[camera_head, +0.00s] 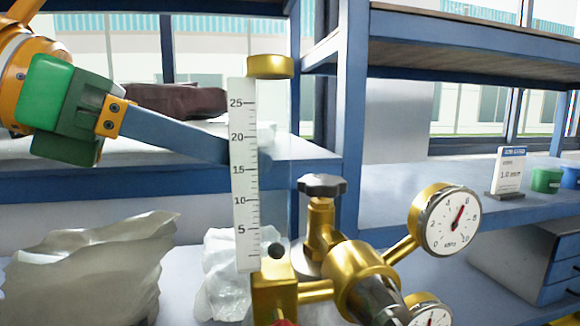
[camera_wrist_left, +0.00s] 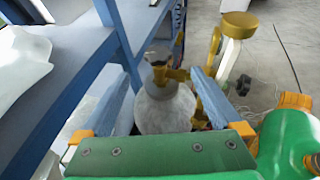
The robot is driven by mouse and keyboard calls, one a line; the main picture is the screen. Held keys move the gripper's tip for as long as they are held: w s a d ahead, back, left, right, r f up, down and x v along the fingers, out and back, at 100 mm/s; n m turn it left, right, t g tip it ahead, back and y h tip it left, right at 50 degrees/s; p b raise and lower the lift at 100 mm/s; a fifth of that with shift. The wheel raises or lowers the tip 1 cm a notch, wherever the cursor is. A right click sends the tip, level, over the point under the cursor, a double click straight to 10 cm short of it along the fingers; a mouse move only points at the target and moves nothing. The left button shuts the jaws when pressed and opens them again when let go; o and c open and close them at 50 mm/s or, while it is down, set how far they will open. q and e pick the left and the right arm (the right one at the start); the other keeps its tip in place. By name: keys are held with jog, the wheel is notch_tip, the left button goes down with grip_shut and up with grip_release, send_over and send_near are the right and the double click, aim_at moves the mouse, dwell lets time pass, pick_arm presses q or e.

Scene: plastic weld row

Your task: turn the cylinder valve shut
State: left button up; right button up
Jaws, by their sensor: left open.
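The cylinder valve has a dark lobed handwheel (camera_head: 322,186) on a brass body (camera_head: 320,225), joined to a brass regulator (camera_head: 365,275). My left gripper (camera_head: 222,148) comes in from the left, up and left of the handwheel. Its blue finger passes behind the white flow scale (camera_head: 244,180), which hides its tip. In the left wrist view, the grey cylinder (camera_wrist_left: 165,108) with its brass valve (camera_wrist_left: 175,74) shows between the two spread fingers of the left gripper (camera_wrist_left: 160,80). My right gripper is not seen.
A pressure gauge (camera_head: 452,220) stands right of the valve, with a second gauge (camera_head: 430,312) below. Blue shelving (camera_head: 352,120) stands behind. Pale plastic sacks (camera_head: 85,270) lie at the left. A sign (camera_head: 509,170) and green pot (camera_head: 546,180) stand on the right shelf.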

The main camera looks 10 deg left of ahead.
aim_at(311, 180)
pick_arm(q)
jog(key=x, duration=0.5)
jog(key=shift+w+a+f+p, duration=0.15)
jog(key=shift+w+f+p, duration=0.15)
jog(key=shift+f+p, duration=0.1)
jog(key=x, duration=0.4)
jog(key=r+x, duration=0.1)
jog(key=x, duration=0.1)
jog(key=shift+w+d+f, duration=0.15)
jog(key=shift+w+d, duration=0.15)
jog(key=shift+d, duration=0.2)
jog(key=v, duration=0.3)
jog(key=shift+s+f, duration=0.15)
jog(key=shift+f, duration=0.15)
jog(key=shift+c, duration=0.9)
jog(key=shift+a, duration=0.15)
jog(key=c, duration=1.2)
jog(key=shift+w+a+f+m+g+h, duration=0.1)
jog(key=shift+w+m+g+h, duration=0.3)
jog(key=shift+m+g, duration=0.6)
jog(key=shift+w+a+m+g+h, duration=0.1)
jog(key=shift+m+g+h, duration=0.5)
jog(key=shift+m+g, duration=0.35)
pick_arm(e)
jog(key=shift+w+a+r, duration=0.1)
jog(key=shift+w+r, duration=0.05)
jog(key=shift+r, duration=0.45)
